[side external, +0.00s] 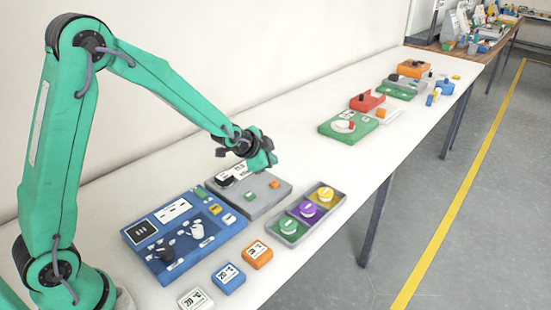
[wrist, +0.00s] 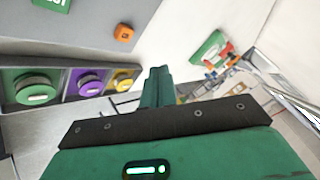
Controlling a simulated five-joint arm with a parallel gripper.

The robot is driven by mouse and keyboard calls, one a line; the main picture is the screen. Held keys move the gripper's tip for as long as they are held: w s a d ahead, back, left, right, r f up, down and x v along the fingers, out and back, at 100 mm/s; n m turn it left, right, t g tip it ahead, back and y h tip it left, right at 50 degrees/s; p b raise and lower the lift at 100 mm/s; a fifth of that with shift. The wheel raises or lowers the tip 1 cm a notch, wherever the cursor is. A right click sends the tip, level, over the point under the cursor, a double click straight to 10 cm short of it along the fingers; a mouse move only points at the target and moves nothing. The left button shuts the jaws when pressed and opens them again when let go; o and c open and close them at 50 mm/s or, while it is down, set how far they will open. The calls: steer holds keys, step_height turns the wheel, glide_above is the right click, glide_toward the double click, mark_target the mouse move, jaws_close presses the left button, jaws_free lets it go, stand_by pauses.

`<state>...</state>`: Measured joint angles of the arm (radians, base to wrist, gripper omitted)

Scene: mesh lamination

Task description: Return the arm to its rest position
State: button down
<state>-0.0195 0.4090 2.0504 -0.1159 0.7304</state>
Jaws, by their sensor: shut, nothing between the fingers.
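My arm is green. In the side external view my gripper (side external: 268,160) hangs in the air over the back right part of a grey station (side external: 258,205). In the wrist view the fingers of my gripper (wrist: 157,78) are together with nothing between them. The grey station bears a black part with a white label (side external: 238,173), a green block (side external: 250,196) and an orange block (side external: 274,184). The gripper partly hides the station's back edge in the side external view.
A blue panel (side external: 150,259) lies left of the station. A grey tray (side external: 330,217) holds green, purple and yellow round pieces. Blue (side external: 228,278), orange (side external: 257,253) and white (side external: 195,299) labelled blocks lie in front. A green board (side external: 333,131) stands farther back.

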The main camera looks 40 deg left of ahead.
stand_by(0.3)
steer(key=s+r+n+g, duration=0.2)
steer(key=s+r+n, duration=0.2)
steer(key=s+r, duration=0.85)
steer(key=s+d+r+n+g, duration=0.1)
steer(key=s+n, duration=0.3)
steer(key=s, duration=1.5)
steer(key=shift+s+r+g, duration=0.2)
steer(key=shift+r+g, duration=0.1)
steer(key=shift+r, duration=0.15)
